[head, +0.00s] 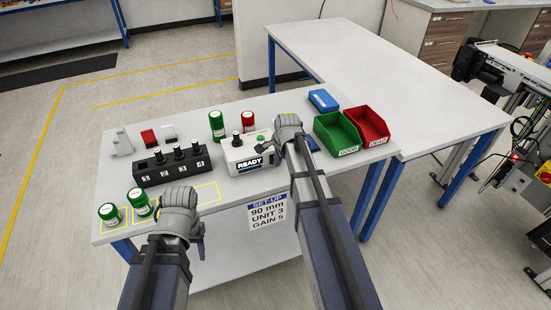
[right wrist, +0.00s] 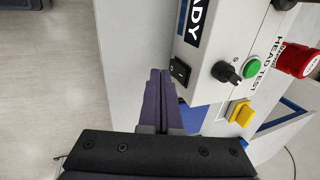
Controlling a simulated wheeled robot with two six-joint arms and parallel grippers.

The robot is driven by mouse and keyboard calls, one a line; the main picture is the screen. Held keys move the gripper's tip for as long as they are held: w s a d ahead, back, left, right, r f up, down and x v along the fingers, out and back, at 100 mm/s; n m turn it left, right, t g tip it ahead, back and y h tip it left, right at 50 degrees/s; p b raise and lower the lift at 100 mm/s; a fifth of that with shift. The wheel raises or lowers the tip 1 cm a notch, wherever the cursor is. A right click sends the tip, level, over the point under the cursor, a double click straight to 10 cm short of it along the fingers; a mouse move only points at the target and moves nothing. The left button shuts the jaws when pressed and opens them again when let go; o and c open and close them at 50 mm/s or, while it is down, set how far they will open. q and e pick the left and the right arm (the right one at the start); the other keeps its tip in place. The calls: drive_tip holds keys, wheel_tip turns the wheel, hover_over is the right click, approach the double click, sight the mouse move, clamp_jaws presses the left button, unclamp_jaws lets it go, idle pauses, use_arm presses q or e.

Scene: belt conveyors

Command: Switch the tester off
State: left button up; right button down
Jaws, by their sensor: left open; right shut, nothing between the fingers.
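The tester (head: 247,152) is a white box on the table with a lit "READY" display, a black knob and a green button on top. In the right wrist view its panel (right wrist: 212,50) appears turned sideways, with a black rocker switch (right wrist: 180,72), the black knob (right wrist: 226,73) and the green button (right wrist: 252,68). My right gripper (right wrist: 160,75) is shut and empty, its tips just left of the rocker switch; I cannot tell whether they touch. My left gripper (head: 200,238) is at the table's front edge, holding nothing visible.
A green bin (head: 337,137) and a red bin (head: 371,128) stand right of the tester. A black block with several knobs (head: 172,167) stands left of it. Green-topped cylinders (head: 109,214) are at the front left. A red-topped cylinder (head: 249,121) stands behind the tester.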

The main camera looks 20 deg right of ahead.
drive_tip(key=s, duration=0.1)
drive_tip(key=s+r, duration=0.1)
drive_tip(key=s, duration=0.1)
drive_tip(key=shift+p, duration=0.4)
drive_tip(key=p+v, duration=0.8)
drive_tip(key=v, duration=0.1)
drive_tip(key=shift+r+p, duration=0.2)
drive_tip(key=shift+p, duration=0.2)
drive_tip(key=shift+w, duration=0.1)
drive_tip(key=shift+f+b, duration=0.65)
drive_tip(key=shift+f, duration=0.1)
drive_tip(key=shift+s, duration=0.25)
